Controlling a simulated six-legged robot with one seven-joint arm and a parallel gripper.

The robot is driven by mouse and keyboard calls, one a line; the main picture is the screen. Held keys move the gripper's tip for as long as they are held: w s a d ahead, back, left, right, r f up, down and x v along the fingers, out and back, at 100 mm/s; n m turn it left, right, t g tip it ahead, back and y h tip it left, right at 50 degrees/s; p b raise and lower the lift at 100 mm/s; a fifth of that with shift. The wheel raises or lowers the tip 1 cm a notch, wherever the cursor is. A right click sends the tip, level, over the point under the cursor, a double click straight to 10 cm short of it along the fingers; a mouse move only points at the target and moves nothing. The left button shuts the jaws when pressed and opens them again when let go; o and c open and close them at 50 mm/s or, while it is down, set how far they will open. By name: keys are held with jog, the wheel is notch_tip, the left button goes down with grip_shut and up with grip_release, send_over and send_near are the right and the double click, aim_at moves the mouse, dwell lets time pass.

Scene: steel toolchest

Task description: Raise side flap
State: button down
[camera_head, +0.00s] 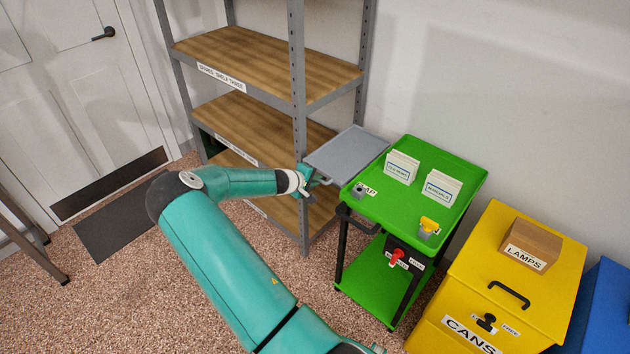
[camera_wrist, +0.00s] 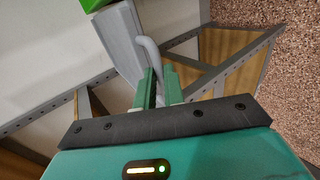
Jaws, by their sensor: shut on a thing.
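The grey side flap (camera_head: 346,151) stands out from the left edge of the green cart (camera_head: 425,200), about level with its top. It also shows edge-on in the wrist view (camera_wrist: 120,40). A bent grey handle (camera_wrist: 150,58) is on the flap. My gripper (camera_head: 314,180) is at the flap's near left edge. In the wrist view my gripper's green fingers (camera_wrist: 160,88) are shut on the handle. The exact contact between fingers and handle is partly hidden.
A metal shelf unit (camera_head: 262,60) with wooden boards stands close behind and left of the flap. A yellow chest (camera_head: 520,290) with a box labelled LAMPS (camera_head: 531,246) stands right of the cart. Two white card boxes (camera_head: 402,168) sit on the cart top. Open carpet lies in front.

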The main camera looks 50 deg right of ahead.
jog(key=shift+w+r, duration=0.15)
jog(key=c, duration=1.5)
grip_release()
jog(key=s+v, duration=0.1)
jog(key=v, duration=1.2)
jog(key=shift+w+a, duration=0.35)
jog(key=shift+r, duration=0.2)
